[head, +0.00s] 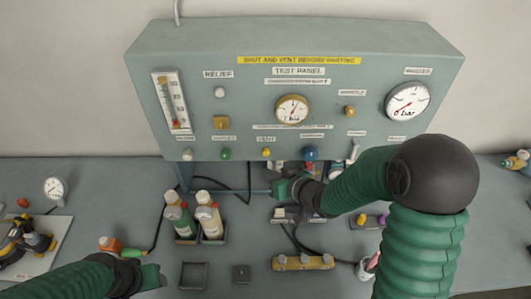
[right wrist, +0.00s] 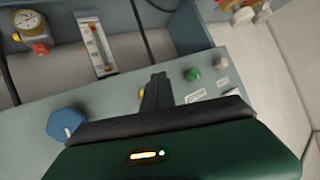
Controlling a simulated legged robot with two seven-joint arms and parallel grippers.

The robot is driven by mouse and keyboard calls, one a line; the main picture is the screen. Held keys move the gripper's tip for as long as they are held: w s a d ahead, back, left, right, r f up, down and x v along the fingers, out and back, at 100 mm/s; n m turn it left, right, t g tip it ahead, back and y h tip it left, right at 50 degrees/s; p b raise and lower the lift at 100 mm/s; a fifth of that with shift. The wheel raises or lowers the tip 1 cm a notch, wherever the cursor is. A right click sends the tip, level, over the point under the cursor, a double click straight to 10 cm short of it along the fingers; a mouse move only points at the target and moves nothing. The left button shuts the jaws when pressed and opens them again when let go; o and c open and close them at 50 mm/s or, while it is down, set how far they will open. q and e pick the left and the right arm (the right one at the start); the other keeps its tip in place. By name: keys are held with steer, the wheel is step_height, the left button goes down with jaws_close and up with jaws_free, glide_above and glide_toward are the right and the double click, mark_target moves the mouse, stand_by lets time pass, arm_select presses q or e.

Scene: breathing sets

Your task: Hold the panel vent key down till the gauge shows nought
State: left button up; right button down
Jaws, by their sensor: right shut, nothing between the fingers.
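The grey-green test panel (head: 232,60) stands at the back of the bench. The small yellow vent key (head: 266,153) is on its lower front, under a small label. Two round gauges show: a brass-rimmed one (head: 292,110) in the middle and a larger white one (head: 408,101) at right; their needles are too small to read surely. My right gripper (head: 283,186) is shut and empty, just below the panel's lower edge. In the right wrist view its fingers (right wrist: 156,88) lie beside or over the yellow key (right wrist: 142,92); contact is unclear. My left gripper (head: 150,277) is low at left.
Beside the key are a green knob (head: 225,154) and a blue knob (head: 310,154), which also shows in the wrist view (right wrist: 66,123). Two capped bottles (head: 208,216) stand below the panel. A brass manifold (head: 303,262) and black hoses lie on the bench.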

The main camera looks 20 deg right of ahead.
mark_target(266, 152)
steer(key=w, duration=0.2)
steer(key=w+p, duration=0.1)
steer(key=w, duration=0.1)
steer(key=shift+d+r, duration=0.1)
steer(key=shift+d, duration=0.3)
steer(key=shift+d, duration=0.3)
steer(key=shift+a, duration=0.2)
steer(key=shift+d, duration=0.1)
stand_by(0.6)
stand_by(0.4)
steer(key=shift+w+d, duration=0.1)
steer(key=shift+w, duration=0.25)
